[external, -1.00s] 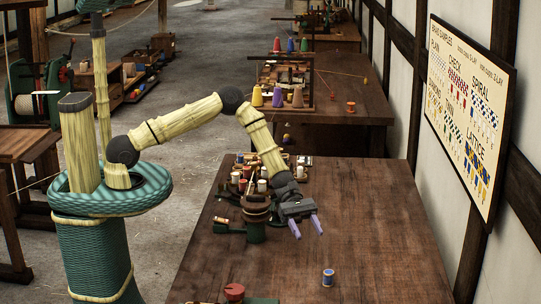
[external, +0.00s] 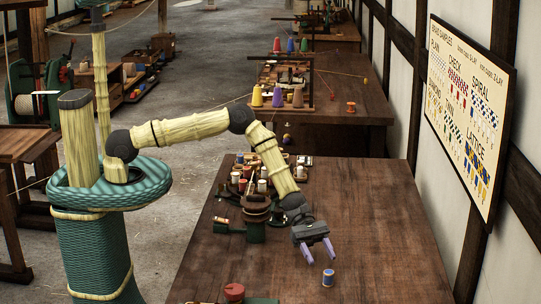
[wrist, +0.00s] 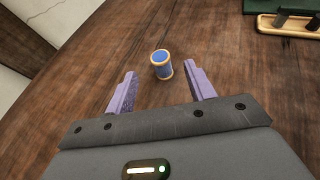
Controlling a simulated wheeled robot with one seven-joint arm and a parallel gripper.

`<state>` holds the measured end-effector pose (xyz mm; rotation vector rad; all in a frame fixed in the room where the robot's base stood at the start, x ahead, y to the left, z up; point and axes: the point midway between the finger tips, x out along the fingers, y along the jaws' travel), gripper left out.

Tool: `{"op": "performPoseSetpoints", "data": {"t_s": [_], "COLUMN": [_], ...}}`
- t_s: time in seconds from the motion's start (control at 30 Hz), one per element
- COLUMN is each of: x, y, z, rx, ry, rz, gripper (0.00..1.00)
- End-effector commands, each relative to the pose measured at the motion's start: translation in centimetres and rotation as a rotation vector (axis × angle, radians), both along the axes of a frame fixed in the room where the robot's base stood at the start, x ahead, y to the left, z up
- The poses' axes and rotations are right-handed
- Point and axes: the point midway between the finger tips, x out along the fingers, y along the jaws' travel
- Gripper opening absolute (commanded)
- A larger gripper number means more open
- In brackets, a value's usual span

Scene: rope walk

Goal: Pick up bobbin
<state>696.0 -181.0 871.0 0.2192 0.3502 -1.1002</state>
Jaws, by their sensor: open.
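The bobbin (external: 328,277) is a small spool wound with blue thread, with pale wooden ends. It stands alone on the near part of the brown table (external: 385,240). In the wrist view the bobbin (wrist: 161,64) is upright, ahead of the space between the lavender fingers. My gripper (external: 320,254) is open and empty, just behind the bobbin in the external view. In the wrist view its fingers (wrist: 159,90) are spread, and the bobbin lies a little beyond the tips, nearer the right finger.
A green winder with a wooden top (external: 255,222) and a cluster of spools (external: 262,178) stand on the table's left side. A red knob on a green base (external: 234,292) is at the front left. A tray (wrist: 290,24) shows in the wrist view. The table's right side is clear.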

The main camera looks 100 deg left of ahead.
Motion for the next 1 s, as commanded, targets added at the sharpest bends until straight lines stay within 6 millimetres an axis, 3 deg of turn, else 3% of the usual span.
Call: {"op": "performPoseSetpoints", "data": {"t_s": [0.33, 0.9, 0.93, 1.0], "x": [1.8, 1.9, 1.9, 1.9], "y": [-3.7, -3.8, -3.8, -3.8], "z": [-1.6, -1.8, -1.8, -1.8], "rx": [0.000, 0.000, 0.000, 0.000], "ry": [0.000, 0.000, 0.000, 0.000], "rz": [-0.001, -0.001, -0.001, -0.001], "gripper": [0.54, 0.54, 0.52, 0.38]}}
